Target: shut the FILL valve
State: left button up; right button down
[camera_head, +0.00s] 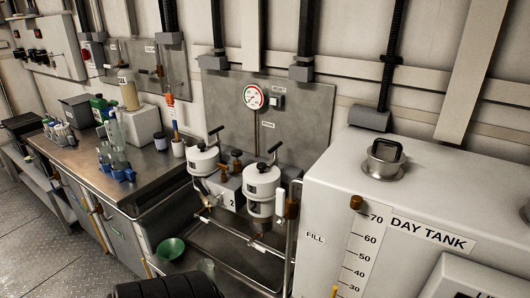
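The FILL label (314,238) is on the left side of the white day tank (450,185), at the right of the head view. A brown-orange fitting (292,208) sits on a pipe just left of this label. It may be the FILL valve, but its handle position is too small to tell. Neither of my grippers is in view.
Two white filter housings (262,190) with black top handles stand left of the tank, below a round gauge (253,97). A steel workbench (85,160) with bottles runs along the left wall. A green funnel (171,249) is low in front. Floor at lower left is clear.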

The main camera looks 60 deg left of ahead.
aim_at(280, 193)
jog(key=u, duration=1.55)
